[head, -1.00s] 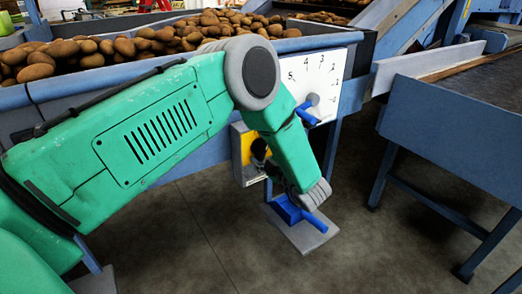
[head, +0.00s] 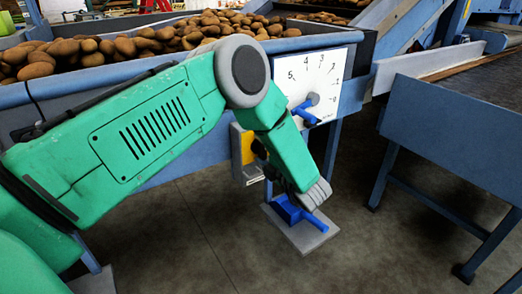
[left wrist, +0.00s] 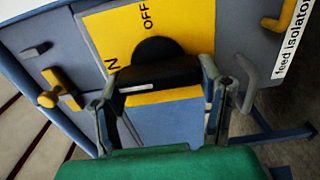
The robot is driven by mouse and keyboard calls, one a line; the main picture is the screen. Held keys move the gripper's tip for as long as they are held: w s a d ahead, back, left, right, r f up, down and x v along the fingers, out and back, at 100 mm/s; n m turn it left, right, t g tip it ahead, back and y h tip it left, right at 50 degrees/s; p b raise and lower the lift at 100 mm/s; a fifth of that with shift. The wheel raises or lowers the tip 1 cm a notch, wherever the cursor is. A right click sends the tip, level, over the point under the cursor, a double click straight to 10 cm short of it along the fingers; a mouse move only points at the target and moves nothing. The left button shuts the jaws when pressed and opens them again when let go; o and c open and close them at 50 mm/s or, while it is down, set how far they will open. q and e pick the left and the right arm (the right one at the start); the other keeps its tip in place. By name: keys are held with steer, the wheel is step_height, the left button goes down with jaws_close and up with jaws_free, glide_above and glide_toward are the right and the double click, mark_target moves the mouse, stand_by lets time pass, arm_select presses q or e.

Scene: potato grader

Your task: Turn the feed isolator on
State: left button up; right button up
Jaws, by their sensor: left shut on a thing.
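The feed isolator (left wrist: 90,30) is a grey-blue box with a yellow plate (left wrist: 105,33), printed OFF at the top and with a partly hidden N at the left in the left wrist view. A label reading "feed isolator" (left wrist: 291,38) is at the right. Its black knob (left wrist: 158,50) has a bar-shaped handle (left wrist: 160,75). My left gripper (left wrist: 162,82) is shut on this handle, one finger at each end. In the head view the isolator (head: 243,155) hangs under the hopper, with my left gripper (head: 260,150) at its right side, partly hidden by my arm. My right gripper is not in view.
A white dial plate (head: 318,80) with a blue lever (head: 305,112) is close above my wrist. A blue pedal (head: 290,210) on a floor plate is below. The potato hopper (head: 150,75) is behind; a blue conveyor table (head: 450,130) stands right. Yellow latches (left wrist: 48,98) flank the isolator.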

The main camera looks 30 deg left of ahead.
arm_select(q)
steer(key=shift+s+d+f, duration=0.15)
steer(key=shift+s+f, duration=0.05)
steer(key=shift+f, duration=0.25)
steer(key=o, duration=1.1)
steer(key=shift+c, duration=0.2)
steer(key=shift+o, duration=0.5)
steer(key=shift+w+r, duration=0.1)
steer(key=shift+r, duration=0.05)
steer(key=shift+d+r, duration=0.1)
steer(key=v, duration=1.2)
steer(key=shift+f+m, duration=0.25)
steer(key=shift+m, duration=0.05)
